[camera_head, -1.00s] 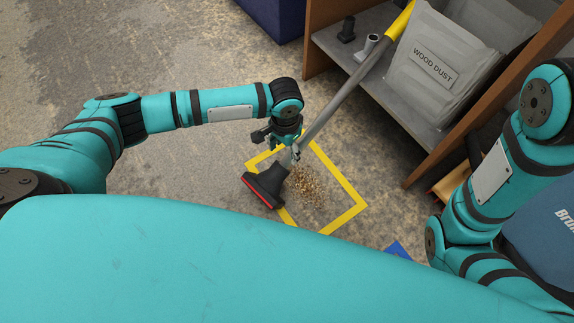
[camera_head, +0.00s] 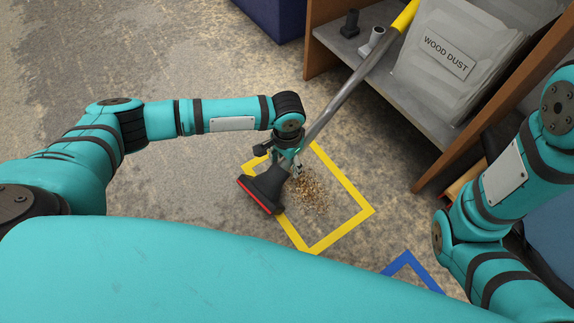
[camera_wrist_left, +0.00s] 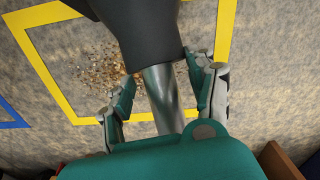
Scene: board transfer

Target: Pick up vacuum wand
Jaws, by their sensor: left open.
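The vacuum wand (camera_head: 345,103) is a grey metal tube with a yellow upper part and a dark floor nozzle (camera_head: 265,190) edged in red. It slants from the nozzle on the floor up to the shelf at the back. My left gripper (camera_head: 292,165) is at the lower end of the tube, just above the nozzle. In the left wrist view the wand's tube (camera_wrist_left: 162,95) lies between the two open fingers of my left gripper (camera_wrist_left: 168,95), with gaps on both sides. My right arm shows at the right edge; its gripper is out of view.
Wood chips (camera_head: 312,192) lie inside a yellow floor square (camera_head: 345,232). A blue floor marking (camera_head: 407,258) is at the lower right. A wooden shelf unit (camera_head: 440,175) holds a bag labelled WOOD DUST (camera_head: 450,58) and small nozzles (camera_head: 371,42). Open floor lies at the left.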

